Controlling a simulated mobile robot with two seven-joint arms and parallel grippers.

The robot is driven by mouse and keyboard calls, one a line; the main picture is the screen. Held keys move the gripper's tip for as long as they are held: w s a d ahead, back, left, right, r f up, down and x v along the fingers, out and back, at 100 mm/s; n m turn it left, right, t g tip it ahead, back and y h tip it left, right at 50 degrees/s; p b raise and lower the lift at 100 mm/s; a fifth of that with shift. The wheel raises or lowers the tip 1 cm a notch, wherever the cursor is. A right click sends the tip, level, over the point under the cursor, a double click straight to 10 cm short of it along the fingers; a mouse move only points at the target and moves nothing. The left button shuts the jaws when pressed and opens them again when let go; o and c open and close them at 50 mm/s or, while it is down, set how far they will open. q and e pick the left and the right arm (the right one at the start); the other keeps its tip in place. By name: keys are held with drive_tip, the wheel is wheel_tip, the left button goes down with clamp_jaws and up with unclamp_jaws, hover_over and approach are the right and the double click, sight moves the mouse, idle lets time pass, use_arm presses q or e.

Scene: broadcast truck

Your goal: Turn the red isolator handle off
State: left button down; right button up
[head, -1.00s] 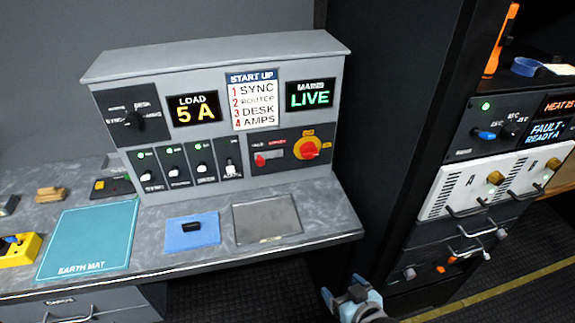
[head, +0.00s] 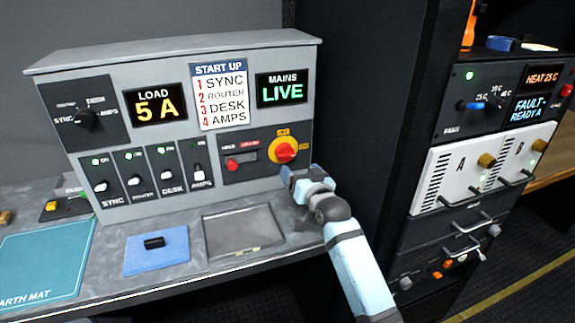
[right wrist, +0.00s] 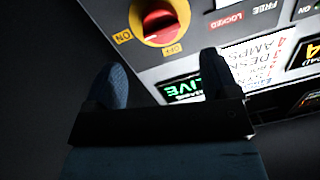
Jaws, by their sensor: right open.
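The red isolator handle (head: 285,152) is a round red knob on a yellow plate at the right end of the grey console. It also shows at the top of the right wrist view (right wrist: 158,22), between "ON" and "OFF" labels. The mains display (head: 282,88) reads LIVE in green. My right gripper (head: 287,175) is just below the handle, in front of the console face, apart from the handle as far as I can tell. In the right wrist view its two fingers are spread and nothing is between them. My left gripper is out of view.
A smaller red knob (head: 233,165) sits left of the handle. A metal tray (head: 243,230), a blue pad with a black block (head: 155,243) and a teal earth mat (head: 45,262) lie on the counter. A black rack (head: 470,140) stands at the right.

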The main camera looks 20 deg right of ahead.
sight(288, 158)
drive_tip(key=w+b, duration=0.1)
drive_tip(key=w, duration=0.1)
drive_tip(key=w+b, duration=0.2)
drive_tip(key=w, duration=0.1)
drive_tip(key=w+b, duration=0.1)
drive_tip(key=w, duration=0.1)
drive_tip(key=shift+w+a+f, duration=0.2)
drive_tip(key=shift+w+a, duration=0.05)
drive_tip(key=shift+a, duration=0.1)
drive_tip(key=shift+w+r+b, duration=0.2)
drive_tip(key=shift+w+b, duration=0.2)
drive_tip(key=shift+w, duration=0.2)
drive_tip(key=shift+a, duration=0.1)
drive_tip(key=c, duration=0.9)
